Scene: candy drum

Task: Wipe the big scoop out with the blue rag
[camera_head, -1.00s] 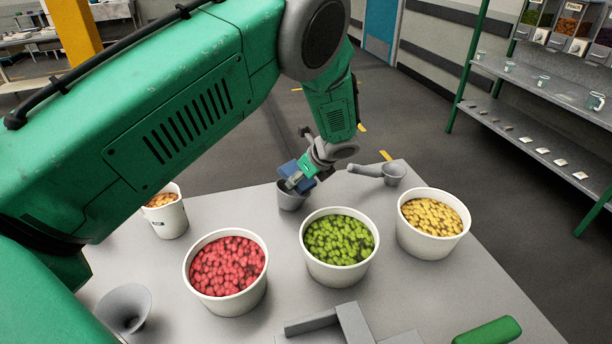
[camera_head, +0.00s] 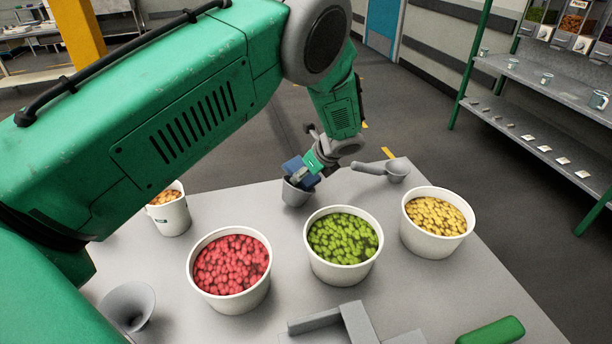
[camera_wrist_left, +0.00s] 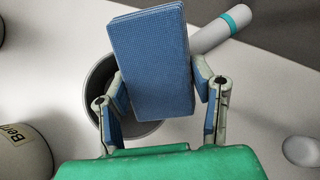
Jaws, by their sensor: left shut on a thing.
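My left gripper (camera_head: 303,172) is shut on the blue rag (camera_wrist_left: 150,60), a folded, flat-looking pad that also shows in the head view (camera_head: 293,165). The rag is at the mouth of a grey round scoop (camera_head: 295,196) on the table. In the left wrist view the scoop's bowl (camera_wrist_left: 98,78) lies behind the rag, with a pale handle and teal band running to the upper right. The rag covers much of the bowl, so I cannot tell whether it touches the inside. My right gripper is not in view.
Tubs of red (camera_head: 197,288), green (camera_head: 315,262) and yellow (camera_head: 415,240) candy stand in front of the scoop. Another grey scoop (camera_head: 397,171) lies to its right. A grey funnel-like piece (camera_head: 128,305) and an orange-candy tub (camera_head: 170,219) are left.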

